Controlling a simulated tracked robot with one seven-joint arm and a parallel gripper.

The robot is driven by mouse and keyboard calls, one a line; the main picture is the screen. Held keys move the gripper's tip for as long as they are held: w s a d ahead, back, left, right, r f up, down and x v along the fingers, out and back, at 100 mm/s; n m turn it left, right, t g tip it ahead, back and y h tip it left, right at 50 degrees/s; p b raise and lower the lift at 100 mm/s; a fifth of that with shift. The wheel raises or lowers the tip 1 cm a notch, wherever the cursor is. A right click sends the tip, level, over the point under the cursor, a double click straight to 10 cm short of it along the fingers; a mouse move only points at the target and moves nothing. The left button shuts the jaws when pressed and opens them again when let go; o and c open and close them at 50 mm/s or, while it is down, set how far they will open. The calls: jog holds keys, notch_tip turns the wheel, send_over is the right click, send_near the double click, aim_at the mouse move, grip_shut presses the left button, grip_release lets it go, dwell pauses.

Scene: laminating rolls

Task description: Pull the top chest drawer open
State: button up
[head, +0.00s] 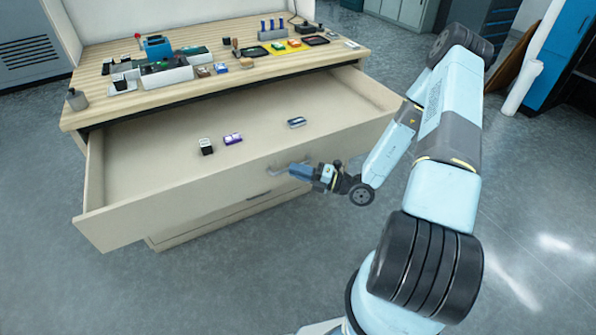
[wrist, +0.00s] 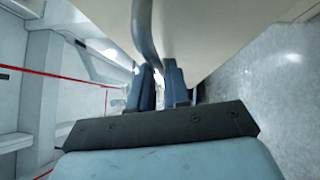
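The top chest drawer (head: 200,209) is pulled far out of the chest, its inside open to view. Its grey handle (head: 274,172) is on the front panel, partly hidden by my gripper. My gripper (head: 292,171) is at the handle, in front of the panel. The drawer's pale front (wrist: 215,35) fills the upper right there.
Several small items, including a purple box (head: 233,139), a dark box (head: 206,146) and a grey item (head: 296,122), lie in the drawer. The wooden top (head: 215,86) holds tools and trays. A lower drawer (head: 230,218) is shut. Floor in front is clear.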

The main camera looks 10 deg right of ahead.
jog(key=o, duration=0.4)
jog(key=shift+w+d, duration=0.1)
jog(key=shift+c, duration=0.2)
jog(key=v, duration=1.3)
jog(key=shift+s+d, duration=0.2)
jog(key=shift+d, duration=0.1)
jog(key=shift+f, duration=0.1)
jog(key=s+a+r+n+g+h, duration=0.2)
jog(key=s+r+n+g+h, duration=0.3)
jog(key=r+n, duration=0.65)
jog(key=a+r+n+g+h, duration=0.3)
jog(key=r+n+g, duration=0.4)
jog(key=r+n, duration=0.4)
jog(key=s+r+n+t+h, duration=0.4)
jog(key=s+r+n, duration=0.2)
jog(key=r+n, duration=0.3)
jog(key=s+d+r+n+t+h, duration=0.1)
jog(key=s+r+n+t+h, duration=0.3)
jog(key=r+n, duration=0.4)
notch_tip(320, 180, up, 3)
jog(key=shift+s+d+f+n+h, duration=0.1)
jog(key=shift+s+d+n+h, duration=0.2)
jog(key=shift+s+h, duration=0.45)
